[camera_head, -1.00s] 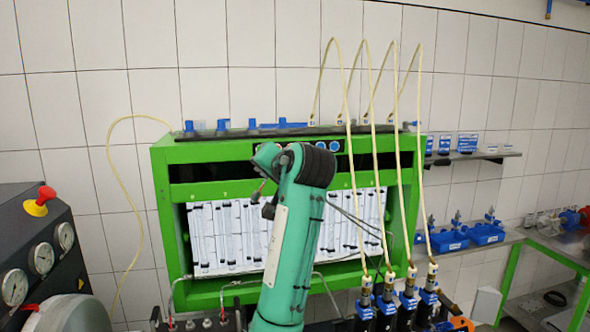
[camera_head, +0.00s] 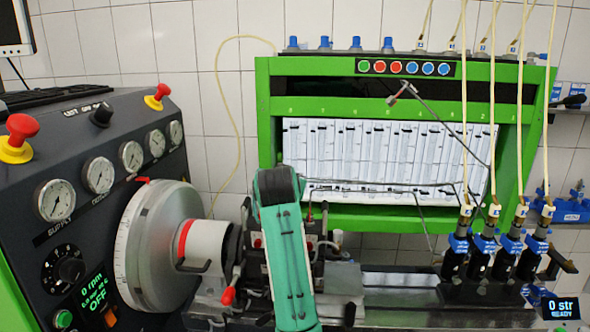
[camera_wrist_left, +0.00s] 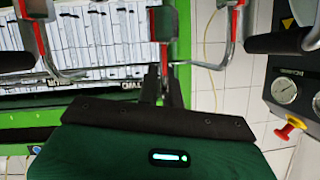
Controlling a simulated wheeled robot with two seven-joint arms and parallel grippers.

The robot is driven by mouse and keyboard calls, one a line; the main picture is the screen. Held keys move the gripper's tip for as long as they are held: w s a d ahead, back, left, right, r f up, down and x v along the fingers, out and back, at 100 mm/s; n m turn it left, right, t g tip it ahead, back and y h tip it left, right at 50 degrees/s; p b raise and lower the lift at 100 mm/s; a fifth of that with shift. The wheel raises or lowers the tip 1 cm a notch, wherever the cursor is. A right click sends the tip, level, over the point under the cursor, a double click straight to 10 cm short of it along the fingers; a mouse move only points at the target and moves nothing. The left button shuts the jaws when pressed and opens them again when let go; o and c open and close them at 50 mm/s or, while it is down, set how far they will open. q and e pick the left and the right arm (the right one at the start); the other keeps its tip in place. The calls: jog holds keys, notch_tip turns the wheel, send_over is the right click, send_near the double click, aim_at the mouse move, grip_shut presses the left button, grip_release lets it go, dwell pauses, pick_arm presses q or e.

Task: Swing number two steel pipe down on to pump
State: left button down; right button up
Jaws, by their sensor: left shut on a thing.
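In the head view my teal left arm (camera_head: 286,250) hides the gripper and part of the dark pump (camera_head: 318,250). A raised steel pipe (camera_head: 448,122) slants across the green frame's front. My right gripper is in neither view.
The green bench frame (camera_head: 265,120) with white measuring tubes stands behind. The grey drive wheel (camera_head: 150,245) and gauge console (camera_head: 90,140) are at the left. Black injectors (camera_head: 480,258) with blue clamps and cream hoses stand at the right. A metal rail (camera_head: 385,282) lies between.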

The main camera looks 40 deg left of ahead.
pick_arm(q)
jog(key=shift+s+a+f+b, duration=0.1)
jog(key=shift+a+f+b, duration=0.1)
jog(key=shift+f, duration=0.6)
jog(key=shift+s+a+f+b, duration=0.1)
jog(key=shift+f+b, duration=0.1)
jog(key=shift+f, duration=0.7)
jog(key=c, duration=1.6)
grip_release()
jog(key=shift+a, duration=0.1)
jog(key=shift+o, duration=0.2)
jog(key=shift+r, duration=0.2)
jog(key=shift+s, duration=0.1)
jog(key=b+v, duration=0.2)
jog(key=v, duration=1.1)
jog(key=shift+s+r, duration=0.2)
jog(key=shift+s, duration=0.05)
